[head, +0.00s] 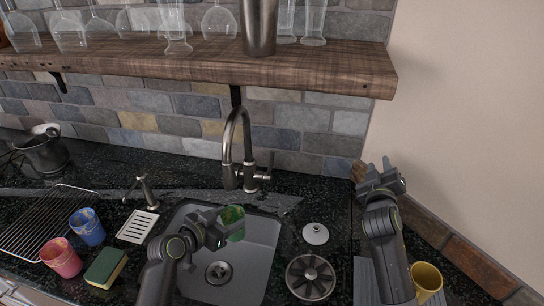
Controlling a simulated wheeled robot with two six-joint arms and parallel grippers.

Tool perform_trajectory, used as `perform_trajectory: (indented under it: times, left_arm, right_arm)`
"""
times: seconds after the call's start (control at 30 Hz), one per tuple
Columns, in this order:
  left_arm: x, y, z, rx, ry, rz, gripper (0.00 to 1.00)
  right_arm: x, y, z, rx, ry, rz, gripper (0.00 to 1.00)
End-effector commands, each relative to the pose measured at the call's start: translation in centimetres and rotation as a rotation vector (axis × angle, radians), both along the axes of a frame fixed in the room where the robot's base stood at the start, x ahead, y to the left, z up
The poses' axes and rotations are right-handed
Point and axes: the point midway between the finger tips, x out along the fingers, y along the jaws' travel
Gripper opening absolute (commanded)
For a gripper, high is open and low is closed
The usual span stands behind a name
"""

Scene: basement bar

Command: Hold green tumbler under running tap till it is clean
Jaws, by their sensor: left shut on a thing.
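The green tumbler (234,223) is in the upper part of the sink basin (262,247). My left gripper (217,228) is shut on it from the left and hides part of it. The tumbler sits roughly below the spout of the tall curved metal tap (247,150), with a gap between them. I cannot make out any stream of water from the spout, and the dirt on the tumbler is too small to tell. My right gripper (381,176) is raised at the right, apart from the sink, with its fingers spread and nothing between them.
A blue cup (88,228), a pink cup (62,259) and a sponge (105,268) stand left of the sink beside a wire rack (38,222). A yellow cup (427,277) is at the right. A wooden shelf (190,66) with glasses overhangs the tap.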

Motion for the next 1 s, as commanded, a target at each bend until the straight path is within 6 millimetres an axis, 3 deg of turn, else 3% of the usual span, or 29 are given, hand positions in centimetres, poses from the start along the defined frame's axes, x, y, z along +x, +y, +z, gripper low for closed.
perform_trajectory:
  times: [0.5, 0.77, 1.0]
  left_arm:
    - [0.0, 0.0, 0.1, -0.001, -0.002, 0.0, 0.14]
    - [0.0, 0.0, 0.1, -0.001, -0.002, 0.0, 0.14]
    - [0.0, 0.0, 0.1, -0.001, -0.002, 0.0, 0.14]
  right_arm:
    - [1.6, 7.0, -5.7, 0.312, 0.222, 0.298, 0.29]
    - [1.3, 11.4, -6.6, 0.464, 0.285, 0.485, 0.29]
    - [0.7, 15.3, -6.1, 0.605, 0.303, 0.669, 0.29]
